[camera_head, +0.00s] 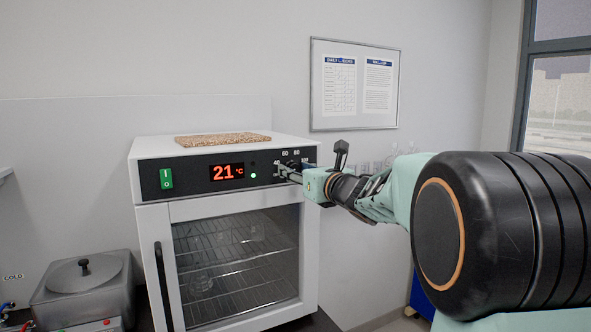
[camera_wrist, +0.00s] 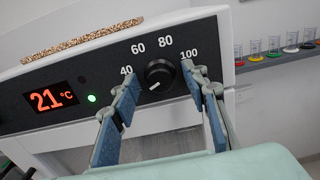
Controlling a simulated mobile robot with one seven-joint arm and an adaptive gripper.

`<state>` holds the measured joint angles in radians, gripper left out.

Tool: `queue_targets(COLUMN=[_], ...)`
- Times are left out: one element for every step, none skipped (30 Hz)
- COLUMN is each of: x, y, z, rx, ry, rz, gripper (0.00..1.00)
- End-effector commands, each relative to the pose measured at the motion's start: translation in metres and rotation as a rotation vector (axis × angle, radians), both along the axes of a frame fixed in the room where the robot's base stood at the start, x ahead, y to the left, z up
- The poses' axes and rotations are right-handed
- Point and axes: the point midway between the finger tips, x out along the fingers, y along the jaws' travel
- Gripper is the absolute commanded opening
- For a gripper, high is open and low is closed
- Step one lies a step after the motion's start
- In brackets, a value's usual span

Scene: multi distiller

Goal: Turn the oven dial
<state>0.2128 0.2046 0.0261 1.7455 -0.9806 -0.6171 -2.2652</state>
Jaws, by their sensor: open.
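The oven (camera_head: 237,225) is a white cabinet with a black control panel and a glass door. Its black round dial (camera_wrist: 159,75) shows in the wrist view, with marks 40, 60, 80 and 100 around it and a white pointer line at its lower left. My gripper (camera_wrist: 168,95) is open, with one blue-padded finger to each side of the dial and gaps between. In the head view my gripper (camera_head: 284,171) is at the right end of the panel and partly hides the dial. The display (camera_head: 227,172) reads 21 °C.
A green switch (camera_head: 166,179) is at the panel's left. A cork-like mat (camera_head: 223,139) lies on the oven top. A metal bath (camera_head: 85,283) stands at left. Glass vessels with coloured contents (camera_wrist: 255,57) stand on a shelf at right. The oven door is shut.

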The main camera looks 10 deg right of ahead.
Motion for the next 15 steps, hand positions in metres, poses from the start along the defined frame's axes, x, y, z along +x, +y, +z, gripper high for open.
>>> queue_targets(x=[0.0001, 0.0001, 0.0, 0.0, -0.0001, -0.0001, -0.0001, -0.0002, -0.0001, -0.0002, -0.0002, -0.0002, -0.0002, -0.0003, -0.0002], y=[0.0001, 0.0001, 0.0, 0.0, 0.0, -0.0001, -0.0001, -0.0002, -0.0003, -0.0002, -0.0003, -0.0003, -0.0003, -0.0002, -0.0003], z=[-0.0001, -0.0001, -0.0001, -0.0001, -0.0001, -0.0001, -0.0001, -0.0001, -0.0001, 0.0, 0.0, -0.0001, -0.0001, 0.0, 0.0], rx=[0.0, 0.0, 0.0, 0.0, 0.0, 0.0, 0.0, 0.0, 0.0, 0.0, 0.0, 0.0, 0.0, 0.0, 0.001], ry=[0.0, 0.0, 0.0, 0.0, 0.0, 0.0, 0.0, 0.0, 0.0, 0.0, 0.0, 0.0, 0.0, 0.0, 0.0], rz=[0.0, 0.0, 0.0, 0.0, 0.0, 0.0, 0.0, 0.0, 0.0, 0.0, 0.0, 0.0, 0.0, 0.0, 0.0], gripper=[0.41, 0.41, 0.41, 0.41, 0.41, 0.37, 0.34, 0.3, 0.26, 0.23, 0.2, 0.15, 0.12, 0.08, 0.04])
